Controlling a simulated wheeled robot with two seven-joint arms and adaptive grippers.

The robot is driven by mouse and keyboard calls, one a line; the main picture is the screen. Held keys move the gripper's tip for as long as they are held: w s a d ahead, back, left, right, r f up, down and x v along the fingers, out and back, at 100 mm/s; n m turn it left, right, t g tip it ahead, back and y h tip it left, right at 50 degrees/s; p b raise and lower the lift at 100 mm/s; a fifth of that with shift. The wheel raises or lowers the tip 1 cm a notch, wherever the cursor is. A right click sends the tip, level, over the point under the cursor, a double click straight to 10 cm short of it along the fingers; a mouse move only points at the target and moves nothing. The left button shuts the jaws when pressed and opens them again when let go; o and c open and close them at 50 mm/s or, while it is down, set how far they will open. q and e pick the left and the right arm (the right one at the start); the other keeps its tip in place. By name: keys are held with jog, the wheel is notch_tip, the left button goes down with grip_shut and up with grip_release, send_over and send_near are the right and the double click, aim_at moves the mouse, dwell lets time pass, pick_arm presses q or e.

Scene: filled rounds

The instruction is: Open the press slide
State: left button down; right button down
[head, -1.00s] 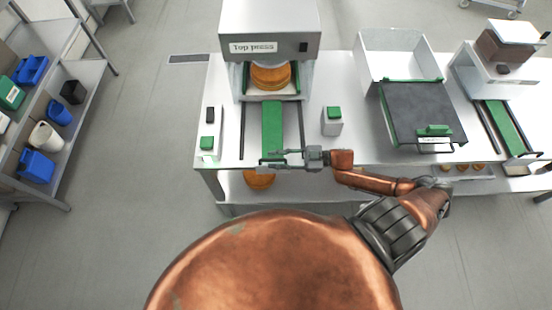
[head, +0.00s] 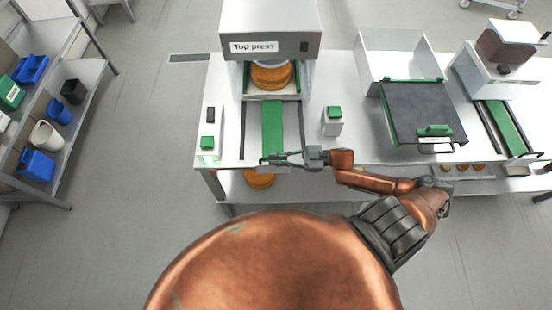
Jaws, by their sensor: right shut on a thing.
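The press (head: 270,25), labelled "Top press", stands at the back of the steel table. Its slide (head: 272,125) is a green strip between dark rails, running from under the press to the table's front edge. Stacked orange-brown rounds (head: 270,75) sit on a pale tray at the slide's back end, under the press head. My right gripper (head: 272,161) reaches in from the right at the slide's front end and is shut on the slide's handle there; the fingers partly hide it. My left gripper is not in view.
Green-topped button boxes (head: 332,120) and (head: 207,143) flank the slide. A dark plate with a green handle (head: 422,115) and another machine (head: 500,50) stand at right. A shelf with blue containers (head: 36,165) is at left. Floor in front is clear.

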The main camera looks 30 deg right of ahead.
jog(key=s+a+p, duration=0.5)
jog(key=s+a, duration=0.2)
jog(key=s, duration=0.4)
jog(key=s+a+p, duration=0.4)
jog(key=s+a, duration=0.3)
jog(key=s, duration=0.5)
jog(key=shift+s+a+p, duration=0.2)
jog(key=shift+p, duration=0.2)
jog(key=c, duration=2)
grip_release()
jog(key=shift+c, duration=0.2)
jog(key=v, duration=1.2)
